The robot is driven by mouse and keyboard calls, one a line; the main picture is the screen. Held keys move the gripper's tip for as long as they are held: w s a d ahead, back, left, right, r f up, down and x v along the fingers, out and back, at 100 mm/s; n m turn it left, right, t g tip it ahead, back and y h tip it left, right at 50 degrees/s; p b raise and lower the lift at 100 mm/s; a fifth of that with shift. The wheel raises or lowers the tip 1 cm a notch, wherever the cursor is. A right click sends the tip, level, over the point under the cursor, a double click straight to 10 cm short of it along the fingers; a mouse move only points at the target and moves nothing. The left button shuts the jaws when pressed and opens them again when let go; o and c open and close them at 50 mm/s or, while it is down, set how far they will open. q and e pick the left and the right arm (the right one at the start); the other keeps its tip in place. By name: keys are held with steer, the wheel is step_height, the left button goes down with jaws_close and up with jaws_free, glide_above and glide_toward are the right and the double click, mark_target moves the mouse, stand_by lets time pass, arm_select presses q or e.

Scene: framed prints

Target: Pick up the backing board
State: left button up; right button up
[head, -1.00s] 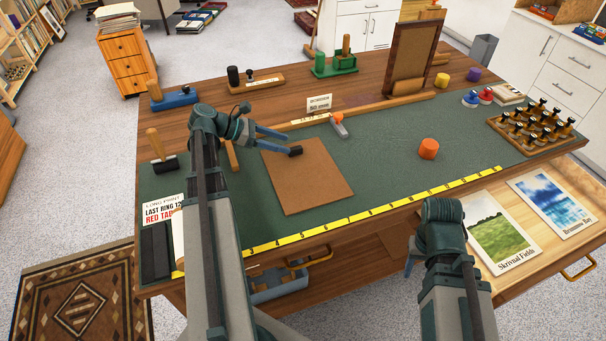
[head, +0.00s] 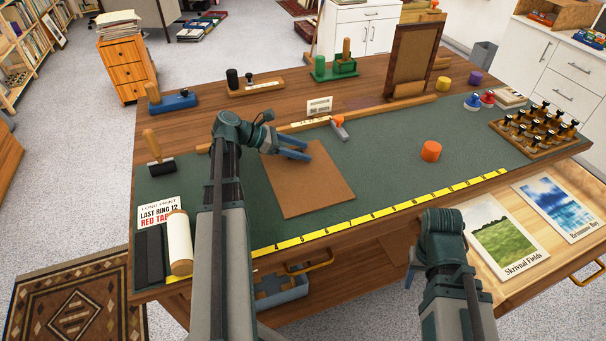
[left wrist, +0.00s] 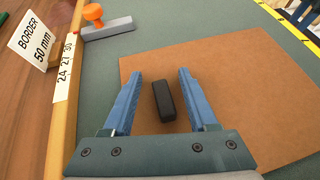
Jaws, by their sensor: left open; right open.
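The backing board (head: 312,188) is a flat brown square lying on the green mat. My left gripper (head: 308,150) is open and empty above that part of the board. In the left wrist view the open fingers (left wrist: 161,78) frame the black block with gaps on both sides. My right gripper (head: 411,268) is mostly hidden behind its arm at the table's front edge; only a bit of blue finger shows.
An orange-handled scraper (head: 339,128) and a wooden rail (head: 385,108) lie beyond the board. A yellow ruler (head: 375,216) runs along the front edge. The green mat (head: 385,165) right of the board is clear.

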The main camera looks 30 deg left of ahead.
arm_select(q)
jaws_close()
steer(key=shift+r, duration=0.15)
stand_by(0.4)
